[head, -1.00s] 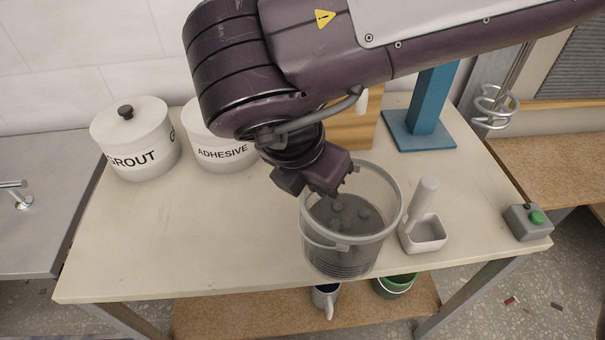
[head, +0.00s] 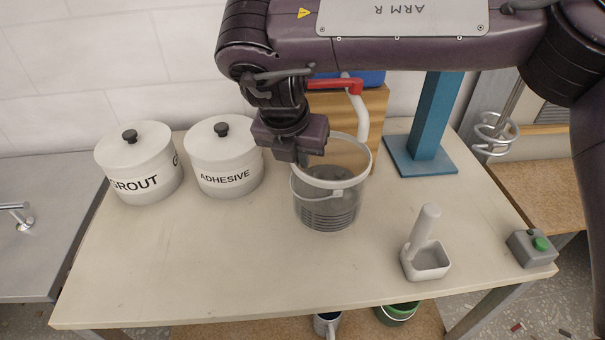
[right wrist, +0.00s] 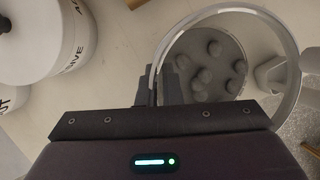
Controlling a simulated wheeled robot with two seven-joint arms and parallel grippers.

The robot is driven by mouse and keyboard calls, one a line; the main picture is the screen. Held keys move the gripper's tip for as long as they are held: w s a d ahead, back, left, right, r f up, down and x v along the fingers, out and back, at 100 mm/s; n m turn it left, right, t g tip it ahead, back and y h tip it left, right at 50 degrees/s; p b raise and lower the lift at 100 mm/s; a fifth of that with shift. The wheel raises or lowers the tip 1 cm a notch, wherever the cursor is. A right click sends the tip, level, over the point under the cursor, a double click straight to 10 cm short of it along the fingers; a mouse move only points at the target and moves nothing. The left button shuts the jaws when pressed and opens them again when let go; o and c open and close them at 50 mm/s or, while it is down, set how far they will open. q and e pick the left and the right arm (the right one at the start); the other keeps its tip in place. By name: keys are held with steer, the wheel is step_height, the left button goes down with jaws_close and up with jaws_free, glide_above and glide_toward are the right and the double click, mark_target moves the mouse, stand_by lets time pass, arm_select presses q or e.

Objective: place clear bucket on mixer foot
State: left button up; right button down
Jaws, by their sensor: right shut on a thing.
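The clear bucket (head: 325,208) has a grey rim, a handle and dark grey stuff in its bottom. It stands upright at the middle of the table, in front of the wooden block; whether it touches the tabletop I cannot tell. My right gripper (head: 303,158) is shut on its left rim. In the right wrist view the bucket (right wrist: 205,75) shows from above with round lumps inside, and the fingers (right wrist: 165,85) are at its rim. The mixer foot (head: 418,168) is a flat blue plate under a blue post, right of and behind the bucket. My left gripper is out of view.
White grout (head: 140,165) and adhesive (head: 224,160) canisters stand left of the bucket. A wooden block (head: 375,120) with a red-levered tap is behind it. A white scoop holder (head: 428,262) and a green-button box (head: 532,248) are at right. The front left tabletop is clear.

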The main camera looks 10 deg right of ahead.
steer(key=w, duration=0.6)
step_height(320, 180, down, 7)
steer(key=p, duration=0.1)
steer(key=shift+w, duration=0.35)
steer(key=c, duration=1.6)
jaws_free()
steer(key=shift+s, duration=0.15)
